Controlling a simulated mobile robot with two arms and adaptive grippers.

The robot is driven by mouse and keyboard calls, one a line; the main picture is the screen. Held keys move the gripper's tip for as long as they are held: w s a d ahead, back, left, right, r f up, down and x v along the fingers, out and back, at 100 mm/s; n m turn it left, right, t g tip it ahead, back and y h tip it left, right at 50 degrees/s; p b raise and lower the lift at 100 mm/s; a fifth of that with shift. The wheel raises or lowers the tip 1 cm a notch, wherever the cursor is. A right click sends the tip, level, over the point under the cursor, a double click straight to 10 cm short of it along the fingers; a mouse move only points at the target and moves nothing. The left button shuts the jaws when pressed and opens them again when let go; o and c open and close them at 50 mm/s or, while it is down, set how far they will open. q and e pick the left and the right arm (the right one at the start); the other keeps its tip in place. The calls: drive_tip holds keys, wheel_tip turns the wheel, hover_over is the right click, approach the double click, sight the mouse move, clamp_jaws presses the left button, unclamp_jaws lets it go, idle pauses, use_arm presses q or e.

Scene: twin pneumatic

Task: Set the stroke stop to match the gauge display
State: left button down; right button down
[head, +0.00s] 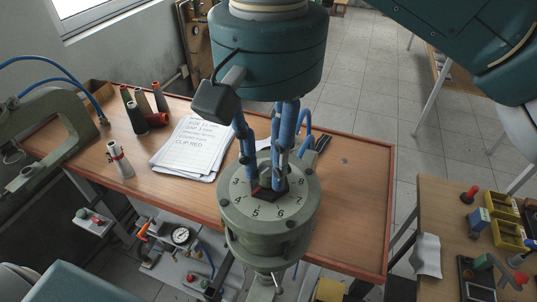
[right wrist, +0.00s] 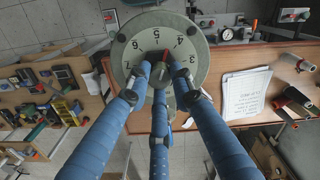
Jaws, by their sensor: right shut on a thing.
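The stroke stop is a round grey-green dial (head: 232,212) with numbers around its rim, on a machine at the bench's front edge. It fills the upper middle of the right wrist view (right wrist: 196,75). A dark knob with a red pointer mark (head: 256,190) sits at its centre, the red mark toward the 4 side. My right gripper (head: 270,182) comes down from above, its blue fingers shut around the knob, partly hiding it. A small round gauge (head: 181,235) is at lower left; its reading is too small to tell. My left gripper is not in view.
Handwritten sheets (head: 190,150) lie on the wooden bench (head: 350,190), with several grey and red cones (head: 142,119) to their left. A green clamp frame (head: 45,130) is at far left. Another table (head: 440,215) with yellow bins (head: 508,236) stands at right.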

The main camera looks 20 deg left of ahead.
sight(268, 168)
drive_tip(key=shift+r+n, duration=0.1)
drive_tip(key=shift+n, duration=1.9)
drive_tip(key=c, duration=1.5)
unclamp_jaws()
wheel_tip(268, 168, up, 12)
drive_tip(key=shift+f, duration=0.1)
